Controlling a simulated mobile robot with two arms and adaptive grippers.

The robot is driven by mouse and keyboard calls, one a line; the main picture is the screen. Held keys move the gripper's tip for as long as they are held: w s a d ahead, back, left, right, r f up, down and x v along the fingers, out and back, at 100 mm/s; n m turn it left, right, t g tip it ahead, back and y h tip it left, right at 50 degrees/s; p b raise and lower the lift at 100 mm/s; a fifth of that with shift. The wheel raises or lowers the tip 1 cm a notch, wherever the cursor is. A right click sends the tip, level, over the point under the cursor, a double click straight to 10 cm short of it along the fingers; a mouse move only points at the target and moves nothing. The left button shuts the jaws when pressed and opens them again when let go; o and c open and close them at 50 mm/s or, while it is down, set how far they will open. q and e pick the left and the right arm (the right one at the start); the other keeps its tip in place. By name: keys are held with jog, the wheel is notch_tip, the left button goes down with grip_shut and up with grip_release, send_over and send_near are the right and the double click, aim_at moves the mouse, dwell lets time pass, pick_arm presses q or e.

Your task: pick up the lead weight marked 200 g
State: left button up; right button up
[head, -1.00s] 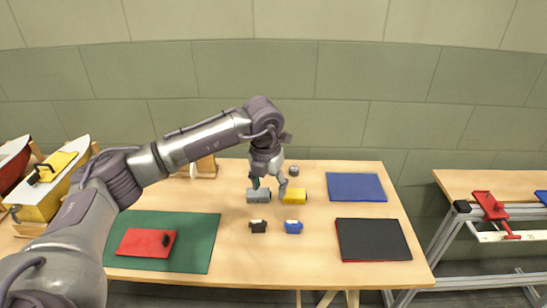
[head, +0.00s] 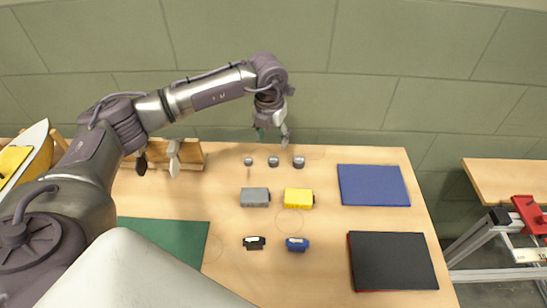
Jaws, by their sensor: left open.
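Three small grey round weights stand in a row near the back edge of the table: a left one (head: 248,161), a middle one (head: 273,161) and a right one (head: 298,162). The right one looks largest. Their markings are too small to read, so I cannot tell which is the 200 g weight. My left gripper (head: 273,138) is open and empty in the head view, pointing down above and behind the row. It appears apart from the weights. My right gripper is not in view.
A grey block (head: 255,197) and a yellow block (head: 298,198) lie in front of the weights. Nearer are a black piece (head: 254,243) and a blue piece (head: 297,244). A blue mat (head: 373,185), black panel (head: 393,262) and green mat (head: 165,238) lie around. A wooden rack (head: 190,155) stands back left.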

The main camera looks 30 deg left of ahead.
aim_at(273, 159)
pick_arm(q)
notch_tip(273, 159, down, 3)
jog(key=shift+w+r, duration=0.1)
jog(key=shift+w, duration=0.05)
jog(key=shift+w+f, duration=0.1)
jog(key=shift+f, duration=0.45)
notch_tip(273, 159, down, 4)
jog(key=shift+d+f+p, duration=0.15)
jog(key=shift+f+p, duration=0.05)
jog(key=shift+p, duration=0.6)
jog(key=shift+f, duration=0.35)
jog(key=c, duration=1.1)
jog(key=shift+r, duration=0.1)
grip_shut()
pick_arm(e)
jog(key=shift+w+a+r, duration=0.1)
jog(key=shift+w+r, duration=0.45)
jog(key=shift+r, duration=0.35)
